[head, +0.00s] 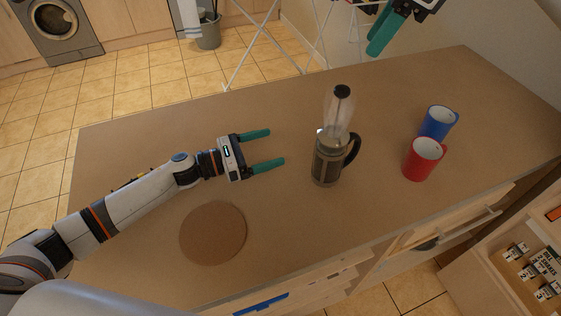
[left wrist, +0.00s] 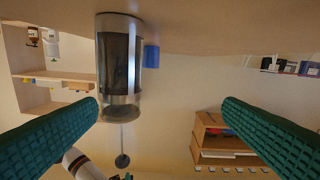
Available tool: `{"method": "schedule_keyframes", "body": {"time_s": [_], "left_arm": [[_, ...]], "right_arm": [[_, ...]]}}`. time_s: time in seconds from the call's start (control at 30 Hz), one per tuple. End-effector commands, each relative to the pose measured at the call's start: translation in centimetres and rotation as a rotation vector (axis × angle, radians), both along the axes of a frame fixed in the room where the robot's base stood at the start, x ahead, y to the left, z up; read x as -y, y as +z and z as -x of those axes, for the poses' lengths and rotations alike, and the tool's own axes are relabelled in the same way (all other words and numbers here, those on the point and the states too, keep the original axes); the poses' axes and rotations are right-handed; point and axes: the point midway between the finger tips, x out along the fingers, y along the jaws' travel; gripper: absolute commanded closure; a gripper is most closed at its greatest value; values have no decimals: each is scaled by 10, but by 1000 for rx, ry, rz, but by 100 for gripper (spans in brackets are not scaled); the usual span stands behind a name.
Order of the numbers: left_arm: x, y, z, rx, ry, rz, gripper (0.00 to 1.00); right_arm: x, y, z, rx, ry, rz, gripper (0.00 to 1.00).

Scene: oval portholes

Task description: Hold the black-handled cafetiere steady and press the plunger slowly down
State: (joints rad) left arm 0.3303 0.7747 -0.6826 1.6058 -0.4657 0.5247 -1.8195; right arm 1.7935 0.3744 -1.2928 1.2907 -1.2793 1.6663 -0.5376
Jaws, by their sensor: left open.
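The cafetiere (head: 326,167) stands upright on the brown worktop, with a dark body and a metal frame. Its black handle (head: 354,148) points right, away from my left gripper. The black plunger knob (head: 342,91) is raised well above the lid. My left gripper (head: 277,146) is open and empty, left of the cafetiere and apart from it, fingers pointing toward it. In the left wrist view the cafetiere (left wrist: 119,62) appears upside down, its knob (left wrist: 122,160) low in the picture. My right gripper (head: 384,36) is at the top right, above the worktop's back edge; its opening is unclear.
A red mug (head: 423,160) and a blue mug (head: 437,123) stand right of the cafetiere. A round brown mat (head: 213,233) lies at the front left. The worktop (head: 270,105) is clear behind the left gripper. An open drawer (head: 510,255) is at the lower right.

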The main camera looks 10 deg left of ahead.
Motion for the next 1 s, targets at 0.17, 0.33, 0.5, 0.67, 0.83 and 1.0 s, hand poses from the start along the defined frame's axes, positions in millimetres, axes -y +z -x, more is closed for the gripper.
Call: {"method": "schedule_keyframes", "body": {"time_s": [0.17,0.33,0.5,0.67,0.83,1.0], "left_arm": [[38,-6,23,48,-129,-44,10],[53,-7,26,61,-161,-53,10],[77,-7,16,62,-162,-54,10],[106,-7,3,61,-160,-54,10],[132,-7,-9,59,-159,-53,10],[149,-8,-16,57,-157,-53,10]], "right_arm": [[0,0,0,0,0,0,64],[0,0,0,0,0,0,64],[0,0,0,0,0,0,64],[0,0,0,0,0,0,64],[0,0,0,0,0,0,64],[0,0,0,0,0,0,64]]}}
